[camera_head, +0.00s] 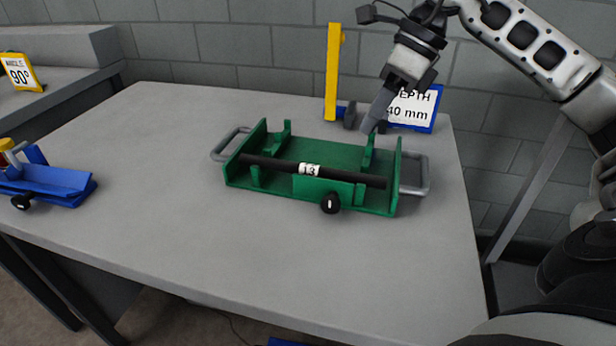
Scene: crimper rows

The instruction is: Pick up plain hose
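A long black hose (350,178) lies across a green tray (262,182) on the table. A white label marked 13 (309,170) sits near the middle of the hose. My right gripper (376,112) comes down from the upper right and points at the tray's back right part, apart from the hose. It is seen edge-on, so I cannot tell whether its fingers are open. I see nothing held in it. My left gripper is not in view.
The tray has grey side handles (424,176) and a round black part (330,203) at its front. Behind stand a yellow post (333,75) and a blue-framed DEPTH 40 mm sign (416,108). A blue fixture (50,184) is at left. The front table surface (200,235) is clear.

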